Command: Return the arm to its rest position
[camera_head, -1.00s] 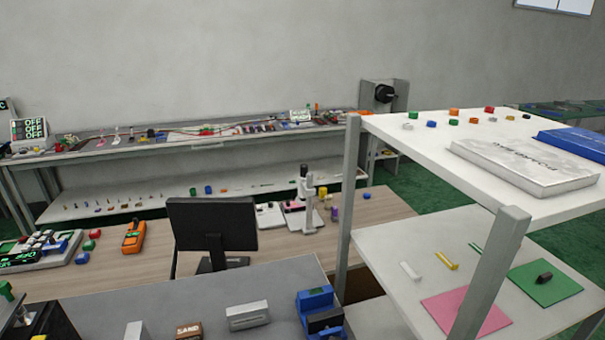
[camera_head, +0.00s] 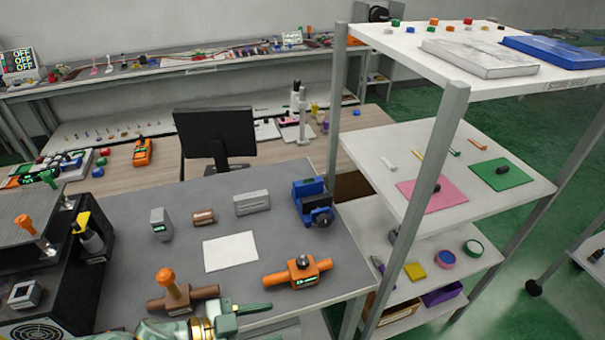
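My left gripper (camera_head: 250,314) is at the bottom edge, low over the front of the grey bench (camera_head: 130,232). Its arm comes in from the lower left, with a gold ring behind dark green fingers pointing right. I cannot tell how far the fingers are apart, and I see nothing held. A brown pipe fixture with an upright orange lever (camera_head: 167,280) stands just behind the arm. An orange valve fixture with a dark knob (camera_head: 297,272) lies beyond the fingertips to the right, apart from them. My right gripper is not in view.
A black machine (camera_head: 75,280) with orange and yellow levers stands at the left. A blue vise (camera_head: 312,200), a grey box (camera_head: 251,202) and a white sheet (camera_head: 230,251) are on the bench. A shelf rack (camera_head: 440,140) with posts stands at the right.

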